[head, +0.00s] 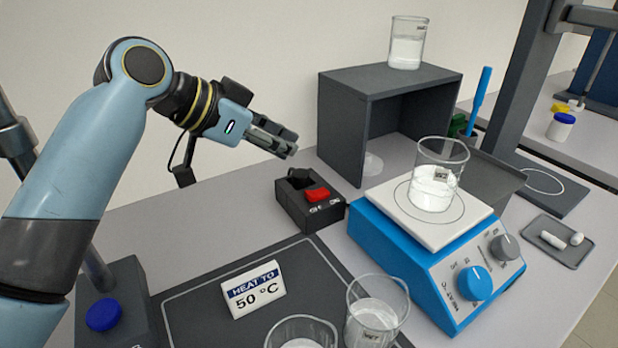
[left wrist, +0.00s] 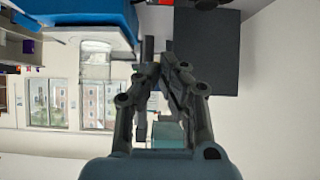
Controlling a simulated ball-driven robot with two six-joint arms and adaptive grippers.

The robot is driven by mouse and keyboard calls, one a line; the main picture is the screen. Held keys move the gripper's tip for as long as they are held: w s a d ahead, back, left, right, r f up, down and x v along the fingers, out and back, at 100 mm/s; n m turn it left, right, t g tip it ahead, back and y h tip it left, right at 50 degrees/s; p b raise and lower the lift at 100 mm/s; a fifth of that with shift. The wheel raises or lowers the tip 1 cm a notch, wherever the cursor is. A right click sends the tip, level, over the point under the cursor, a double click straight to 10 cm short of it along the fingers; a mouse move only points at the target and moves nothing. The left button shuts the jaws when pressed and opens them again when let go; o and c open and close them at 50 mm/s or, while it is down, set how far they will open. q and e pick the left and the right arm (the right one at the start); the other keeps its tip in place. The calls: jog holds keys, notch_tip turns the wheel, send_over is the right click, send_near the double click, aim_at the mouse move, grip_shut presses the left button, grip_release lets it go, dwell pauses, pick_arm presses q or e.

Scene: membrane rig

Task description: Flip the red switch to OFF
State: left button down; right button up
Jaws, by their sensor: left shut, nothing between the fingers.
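The red switch (head: 317,194) is a rocker on top of a small dark box (head: 292,208) with white lettering too small to read surely. I cannot tell which way the rocker is set. My left gripper (head: 293,148) is shut and empty, in the air above and slightly left of the switch box, apart from it. In the left wrist view its fingers (left wrist: 158,48) are close together with nothing between them. My right gripper is not in view.
A blue hot plate (head: 400,262) bearing a beaker (head: 436,190) stands right of the switch box. A grey open shelf (head: 345,130) stands behind it with a beaker (head: 407,45) on top. A "HEAT TO 50 °C" sign (head: 254,290) and two beakers are in front.

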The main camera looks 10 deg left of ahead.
pick_arm(q)
send_over(310, 201)
jog(key=f, duration=0.4)
jog(key=shift+w+d+f+p, duration=0.2)
jog(key=shift+w+d+p, duration=0.1)
jog(key=shift+w+d, duration=0.1)
jog(key=f, duration=0.3)
jog(key=shift+s+a+f+p, duration=0.1)
jog(key=shift+s+a+p, duration=0.15)
jog(key=shift+a+p, duration=0.05)
jog(key=shift+s+a+f, duration=0.15)
jog(key=shift+f, duration=0.35)
jog(key=b, duration=0.1)
jog(key=f+b, duration=0.1)
jog(key=b, duration=0.1)
jog(key=f+t+h+b, duration=0.1)
jog(key=shift+s+a, duration=0.3)
jog(key=shift+a, duration=0.05)
jog(key=shift+r, duration=0.45)
jog(key=shift+p, duration=0.3)
jog(key=shift+w+d, duration=0.15)
